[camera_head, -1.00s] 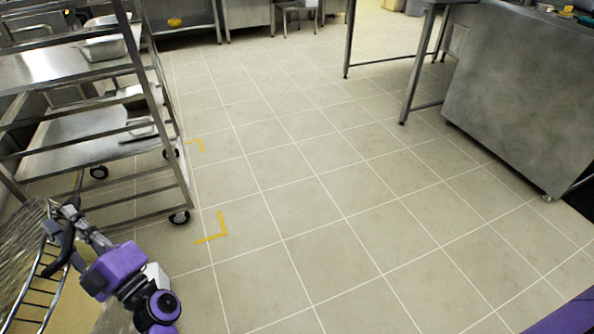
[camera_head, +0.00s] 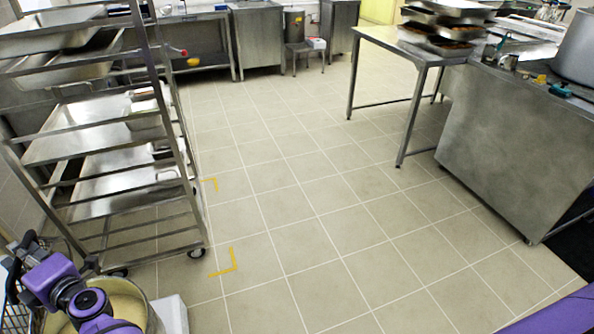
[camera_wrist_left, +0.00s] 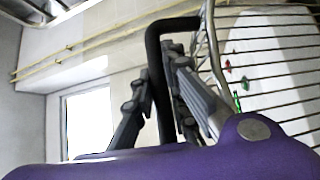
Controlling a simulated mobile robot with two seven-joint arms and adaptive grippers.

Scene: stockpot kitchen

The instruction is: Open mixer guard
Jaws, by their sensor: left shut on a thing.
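The mixer's wire guard (camera_wrist_left: 270,58) fills the right of the left wrist view, with a curved metal rim and parallel bars. Its black handle (camera_wrist_left: 154,52) runs down between the fingers of my left gripper (camera_wrist_left: 158,88), which is shut on it. In the head view my left gripper (camera_head: 28,248) is at the left edge, partly hidden by my purple arm. Part of the guard (camera_head: 14,305) shows there, raised at the left of the mixer bowl (camera_head: 152,318). The bowl is partly uncovered, with a pale inside. My right gripper is out of view.
A wheeled rack (camera_head: 92,200) with trays stands just behind the bowl. A steel table (camera_head: 408,48) and a steel counter (camera_head: 500,135) with a large pot (camera_head: 578,48) are at the right. The tiled floor (camera_head: 310,215) between is clear.

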